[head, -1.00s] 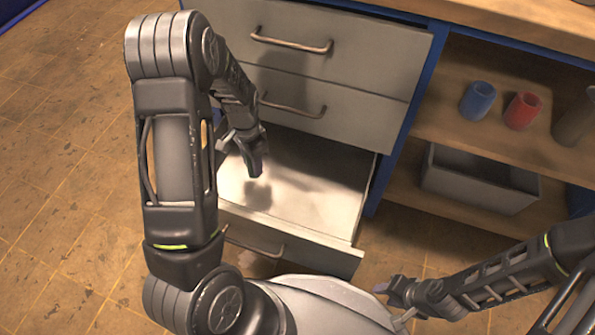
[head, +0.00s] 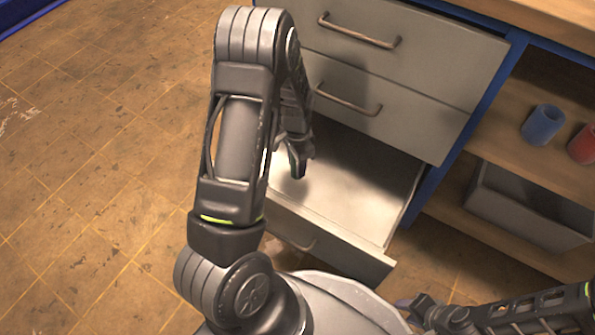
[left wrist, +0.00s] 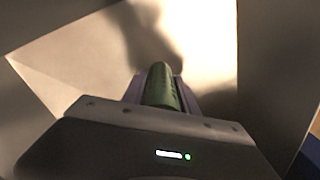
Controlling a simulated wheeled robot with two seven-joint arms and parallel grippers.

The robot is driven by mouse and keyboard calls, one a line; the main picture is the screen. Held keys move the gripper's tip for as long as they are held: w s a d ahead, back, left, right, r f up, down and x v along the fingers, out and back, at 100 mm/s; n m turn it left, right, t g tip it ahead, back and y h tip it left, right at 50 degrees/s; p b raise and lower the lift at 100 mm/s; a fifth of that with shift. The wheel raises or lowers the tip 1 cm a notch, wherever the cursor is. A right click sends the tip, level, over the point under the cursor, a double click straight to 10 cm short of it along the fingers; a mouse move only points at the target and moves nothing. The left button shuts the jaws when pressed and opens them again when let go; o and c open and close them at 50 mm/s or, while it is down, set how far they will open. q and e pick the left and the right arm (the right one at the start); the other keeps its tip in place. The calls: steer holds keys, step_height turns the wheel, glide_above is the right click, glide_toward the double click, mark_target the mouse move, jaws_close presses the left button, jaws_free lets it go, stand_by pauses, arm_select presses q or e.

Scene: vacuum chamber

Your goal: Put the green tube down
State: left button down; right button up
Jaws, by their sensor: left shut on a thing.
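The green tube (left wrist: 160,85) shows in the left wrist view between the fingers of my left gripper (left wrist: 162,90), which is shut on it. In the head view my left gripper (head: 298,168) points down over the open drawer (head: 350,205); the tube cannot be made out there. The pale drawer floor (left wrist: 205,45) lies beyond the tube in the left wrist view. I cannot tell how far the tube is above it. My right gripper (head: 425,312) is at the bottom right of the head view, too small and dark to judge its fingers.
Two shut drawers (head: 385,75) with metal handles are above the open one. To the right, shelves hold a blue cup (head: 542,124), a red cup (head: 584,145) and a grey bin (head: 525,210). The tiled floor (head: 100,190) at left is clear.

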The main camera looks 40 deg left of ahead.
arm_select(q)
steer(key=shift+f+b, duration=0.9)
steer(key=shift+f, duration=0.95)
steer(key=shift+f, duration=0.2)
steer(key=c, duration=0.9)
jaws_free()
steer(key=shift+c, duration=0.2)
steer(key=shift+r, duration=0.15)
step_height(320, 180, up, 12)
steer(key=p, duration=0.5)
